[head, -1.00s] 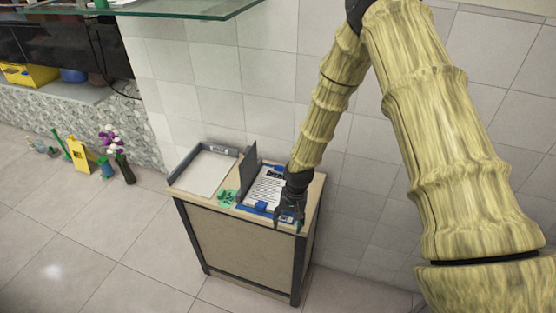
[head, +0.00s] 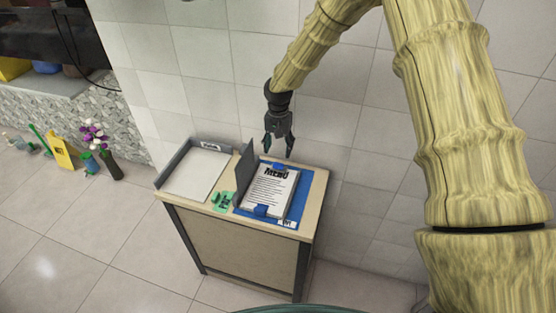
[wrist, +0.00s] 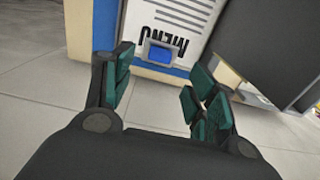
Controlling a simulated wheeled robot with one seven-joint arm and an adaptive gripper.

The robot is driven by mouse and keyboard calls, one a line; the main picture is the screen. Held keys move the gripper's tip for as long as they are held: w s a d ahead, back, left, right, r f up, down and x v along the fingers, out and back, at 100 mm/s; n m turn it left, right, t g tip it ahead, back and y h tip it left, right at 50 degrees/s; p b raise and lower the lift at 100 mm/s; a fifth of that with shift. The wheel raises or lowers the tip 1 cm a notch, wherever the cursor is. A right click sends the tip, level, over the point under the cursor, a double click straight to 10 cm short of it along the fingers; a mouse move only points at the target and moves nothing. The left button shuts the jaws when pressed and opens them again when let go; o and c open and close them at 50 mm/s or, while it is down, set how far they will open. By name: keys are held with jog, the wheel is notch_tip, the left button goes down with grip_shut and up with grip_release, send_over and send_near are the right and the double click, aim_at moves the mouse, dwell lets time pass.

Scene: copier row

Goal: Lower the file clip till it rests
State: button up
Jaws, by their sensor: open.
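A white sheet headed MENU (head: 268,190) lies on a blue board (head: 303,195) on a small cabinet. One blue clip (head: 278,166) sits at the sheet's heading end, and a second blue clip (head: 262,210) sits at its front end. I cannot tell which one is the file clip. My gripper (head: 279,150) is open and empty, fingers down, near the heading end at the back of the cabinet. In the wrist view, a blue clip with a grey frame (wrist: 160,53) shows beyond and between the spread fingers (wrist: 155,85), apart from them.
The cabinet top (head: 222,190) also bears a grey tray with paper (head: 198,172), an upright dark divider (head: 244,170) left of the sheet, and a green item (head: 222,201). A tiled wall stands behind.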

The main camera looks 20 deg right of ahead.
aim_at(278, 164)
jog(key=f, duration=0.2)
jog(key=f+p, duration=0.1)
jog(key=f, duration=0.1)
jog(key=shift+w, duration=0.4)
jog(key=shift+s+f+p, duration=0.3)
jog(key=shift+f+p, duration=0.05)
jog(key=shift+f, duration=0.35)
jog(key=shift+w+f+p, duration=0.1)
jog(key=shift+f+p, duration=0.35)
jog(key=shift+f, duration=0.95)
jog(key=shift+f, duration=0.1)
jog(key=c, duration=1)
